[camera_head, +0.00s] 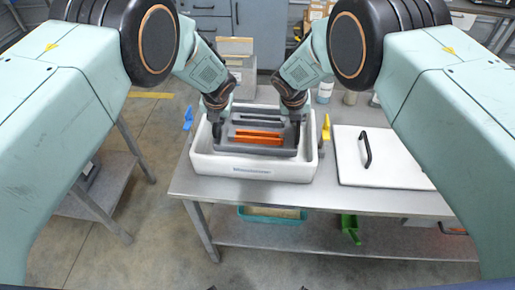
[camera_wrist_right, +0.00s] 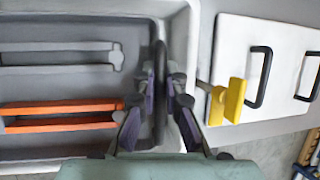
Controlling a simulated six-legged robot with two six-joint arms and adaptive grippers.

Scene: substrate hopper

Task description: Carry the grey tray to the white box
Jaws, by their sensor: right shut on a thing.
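The grey tray (camera_head: 255,151) sits inside the white box (camera_head: 252,174) on the metal table; I cannot tell whether it touches the box floor. It holds orange bars and grey bars. My right gripper (camera_head: 297,112) is at the tray's right end. In the right wrist view, its fingers (camera_wrist_right: 163,105) are shut around the tray's dark handle (camera_wrist_right: 160,75), just inside the box's right wall (camera_wrist_right: 193,60). My left gripper (camera_head: 215,112) is at the tray's left end; its fingers are small and dark, and their grip is unclear.
A white lid (camera_head: 400,172) with a black handle lies right of the box. A yellow clip (camera_head: 326,128) and a blue clip (camera_head: 188,118) flank the box. Bottles (camera_head: 325,92) stand behind. A teal bin (camera_head: 270,217) and a green object (camera_head: 350,228) are on the lower shelf.

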